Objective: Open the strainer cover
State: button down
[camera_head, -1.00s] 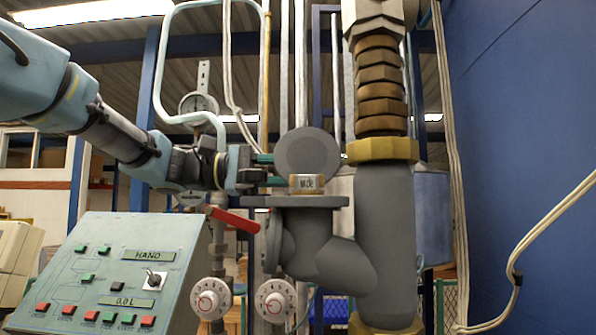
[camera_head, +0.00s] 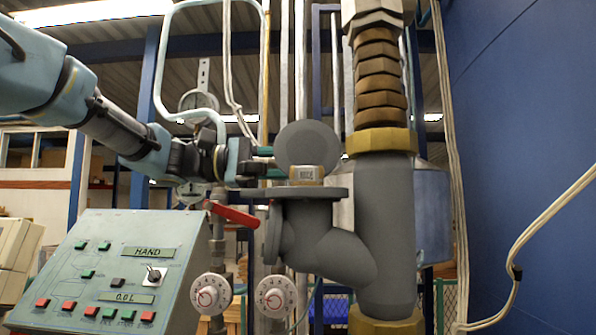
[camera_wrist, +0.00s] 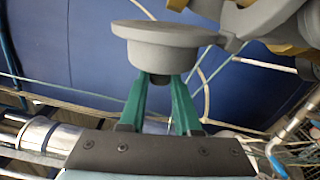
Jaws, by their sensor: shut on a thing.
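The strainer cover (camera_head: 303,147) is a round grey disc standing on edge above the grey flanged body (camera_head: 330,240). In the wrist view the cover (camera_wrist: 165,50) is a shallow grey cup with a dark stub beneath it. My gripper (camera_head: 268,163) reaches in from the left beside the disc. In the wrist view its two green fingers (camera_wrist: 160,85) are shut on the cover's stub, close under the rim. The fingertips are partly hidden in the head view.
A thick grey pipe (camera_head: 385,220) with a brass collar (camera_head: 381,142) rises at right. A red lever (camera_head: 232,214) sits just below my gripper. A control panel (camera_head: 110,265) stands at lower left, with white round knobs (camera_head: 211,294) beside it. A blue wall (camera_head: 530,120) closes the right.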

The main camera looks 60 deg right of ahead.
jog(key=shift+s+a+m+b, duration=0.1)
jog(key=shift+a+m+b, duration=0.1)
jog(key=shift+m+b, duration=0.65)
jog(key=shift+s+a+r+b, duration=0.15)
jog(key=shift+r+b, duration=0.35)
jog(key=shift+b, duration=0.3)
jog(key=c, duration=0.6)
grip_release()
jog(key=shift+c, duration=0.2)
jog(key=b+v, duration=0.3)
jog(key=v, duration=0.8)
jog(key=shift+b, duration=0.35)
